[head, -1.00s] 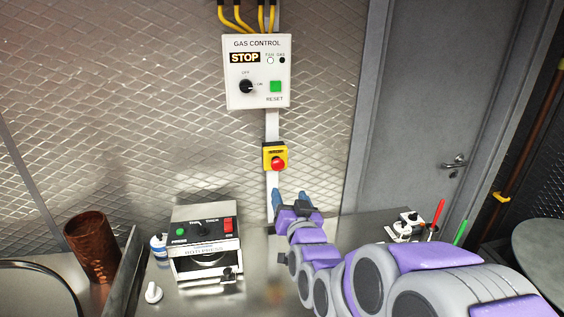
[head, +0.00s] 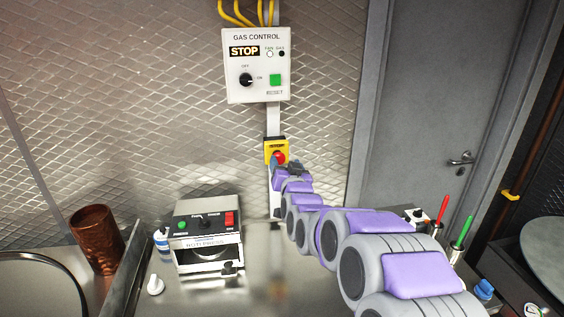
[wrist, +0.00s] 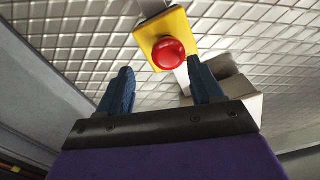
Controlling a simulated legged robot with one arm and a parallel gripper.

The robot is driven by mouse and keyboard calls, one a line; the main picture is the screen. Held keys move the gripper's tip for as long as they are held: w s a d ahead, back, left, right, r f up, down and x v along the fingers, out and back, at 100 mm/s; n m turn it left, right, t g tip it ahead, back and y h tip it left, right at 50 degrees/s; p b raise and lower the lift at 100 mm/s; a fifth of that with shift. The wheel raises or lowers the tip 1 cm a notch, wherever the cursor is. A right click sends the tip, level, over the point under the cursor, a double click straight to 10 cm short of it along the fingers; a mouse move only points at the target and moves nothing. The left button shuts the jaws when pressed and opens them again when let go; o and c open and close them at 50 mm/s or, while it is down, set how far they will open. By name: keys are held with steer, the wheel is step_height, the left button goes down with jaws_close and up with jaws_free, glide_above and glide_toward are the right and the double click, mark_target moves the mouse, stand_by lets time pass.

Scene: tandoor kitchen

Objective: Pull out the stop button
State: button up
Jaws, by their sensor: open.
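The red stop button (head: 279,157) sits on a yellow box (head: 270,146) on the wall, below the white gas control panel. In the wrist view the round red button (wrist: 168,54) faces me on its yellow box (wrist: 149,30), just beyond and between the two blue fingers. My gripper (head: 286,164) is open just in front of the button and hides part of it in the head view. In the wrist view my gripper (wrist: 160,82) has its fingers apart, with nothing between them. The button lies nearer the right finger.
The gas control panel (head: 258,92) hangs above, with a STOP sign and a green button. A roti press (head: 207,245) and a copper cup (head: 97,238) stand on the counter at left. A grey door (head: 425,120) is at right.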

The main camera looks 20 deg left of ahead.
mark_target(279, 160)
steer(key=w+a, duration=0.2)
steer(key=a, duration=0.2)
steer(key=shift+w+a+f, duration=0.25)
steer(key=shift+w+f, duration=0.1)
steer(key=shift+w, duration=0.05)
steer(key=shift+w+d+r, duration=0.1)
steer(key=shift+d+r, duration=0.1)
steer(key=shift+d, duration=0.3)
steer(key=shift+d+r, duration=0.15)
steer(key=shift+d, duration=0.35)
steer(key=shift+c, duration=0.7)
steer(key=shift+a+f, duration=0.2)
steer(key=shift+a, duration=0.45)
steer(key=c, duration=0.6)
steer(key=shift+d, duration=0.15)
jaws_close()
